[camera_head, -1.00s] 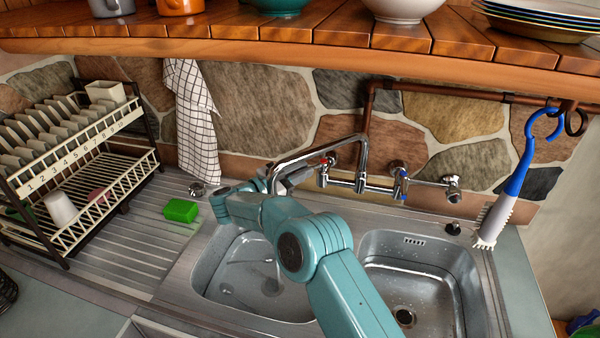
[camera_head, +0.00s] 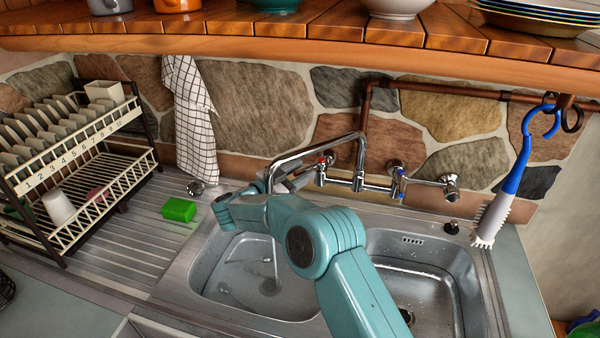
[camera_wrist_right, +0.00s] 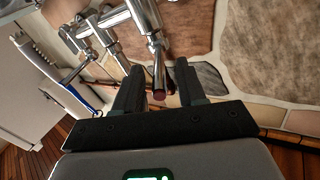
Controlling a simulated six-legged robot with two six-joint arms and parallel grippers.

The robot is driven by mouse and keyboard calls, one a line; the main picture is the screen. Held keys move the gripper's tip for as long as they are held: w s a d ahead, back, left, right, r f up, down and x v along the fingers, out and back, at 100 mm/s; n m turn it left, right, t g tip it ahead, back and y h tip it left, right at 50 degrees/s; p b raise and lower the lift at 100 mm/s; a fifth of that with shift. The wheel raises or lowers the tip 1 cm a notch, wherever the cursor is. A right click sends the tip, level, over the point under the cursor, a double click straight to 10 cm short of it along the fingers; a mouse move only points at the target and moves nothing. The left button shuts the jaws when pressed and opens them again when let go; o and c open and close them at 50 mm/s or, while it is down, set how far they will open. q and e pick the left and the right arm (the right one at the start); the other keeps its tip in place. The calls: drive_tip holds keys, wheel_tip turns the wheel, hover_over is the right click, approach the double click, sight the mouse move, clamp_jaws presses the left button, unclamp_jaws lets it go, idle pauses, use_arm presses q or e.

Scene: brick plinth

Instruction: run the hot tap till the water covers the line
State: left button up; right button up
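The hot tap (camera_head: 327,160), with a red mark, sits on the wall mixer left of the blue-marked cold tap (camera_head: 398,183). The spout (camera_head: 315,146) reaches over the left basin (camera_head: 215,272). A thin stream of water (camera_head: 275,262) falls into shallow-looking water there. I cannot make out the line. My right gripper (camera_head: 300,180) is at the hot tap, partly hidden behind the spout. In the right wrist view its fingers (camera_wrist_right: 159,80) stand apart, with the red-ended tap handle (camera_wrist_right: 159,92) between them and a gap showing beside it. My left gripper is out of view.
A dish rack (camera_head: 85,170) stands at the left, with a green sponge (camera_head: 179,209) on the drainer. The right basin (camera_head: 440,290) is empty. A blue-handled brush (camera_head: 515,180) hangs at the right. A wooden shelf (camera_head: 300,52) runs above.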

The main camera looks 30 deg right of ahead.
drive_tip(key=s+a+b, duration=0.2)
drive_tip(key=a+b, duration=0.2)
drive_tip(key=a, duration=1.2)
drive_tip(key=shift+s, duration=0.3)
